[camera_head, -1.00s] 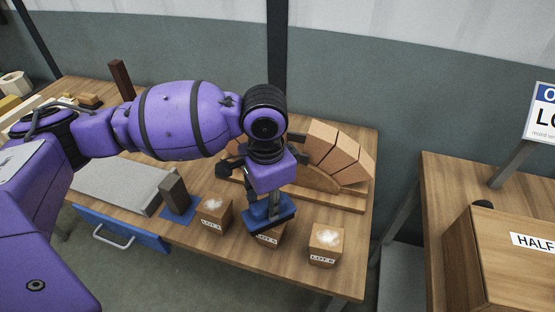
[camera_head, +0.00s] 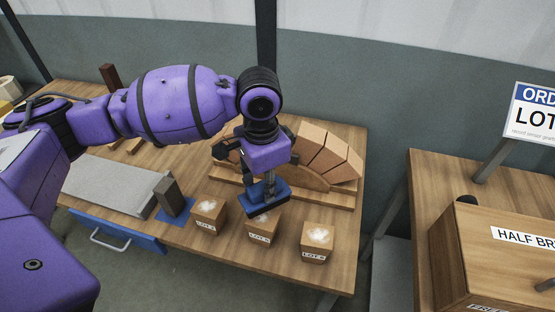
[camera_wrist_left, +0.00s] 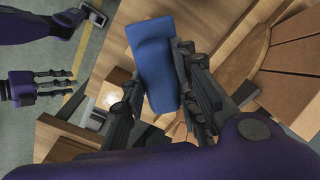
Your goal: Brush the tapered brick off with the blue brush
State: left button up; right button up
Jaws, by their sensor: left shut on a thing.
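My left gripper (camera_head: 266,180) is shut on the blue brush (camera_head: 268,199), which also shows between its fingers in the left wrist view (camera_wrist_left: 154,72). The brush is at the back of the middle LOT block (camera_head: 262,231), partly covering its top; I cannot tell whether it touches. Similar blocks with white dust on top stand to the left (camera_head: 208,213) and right (camera_head: 317,241). Which one is the tapered brick is not clear from their shapes. My right gripper (camera_wrist_left: 42,87) seems to show at the left of the wrist view; its opening is unclear.
A brick arch on a wooden base (camera_head: 320,200) stands close behind the brush. A dark block (camera_head: 166,194) stands on a blue mat beside a grey slab (camera_head: 108,187). A blue drawer (camera_head: 118,232) hangs open at the front. A wooden box (camera_head: 500,250) is at the right.

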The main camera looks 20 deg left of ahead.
pick_arm(q)
notch_tip(320, 180, up, 2)
jog(key=shift+r+p, duration=0.15)
jog(key=shift+p, duration=0.35)
jog(key=shift+w+r, duration=0.3)
jog(key=shift+r, duration=0.15)
jog(key=shift+s+r, duration=0.35)
jog(key=shift+r, duration=0.3)
jog(key=shift+w+f, duration=0.1)
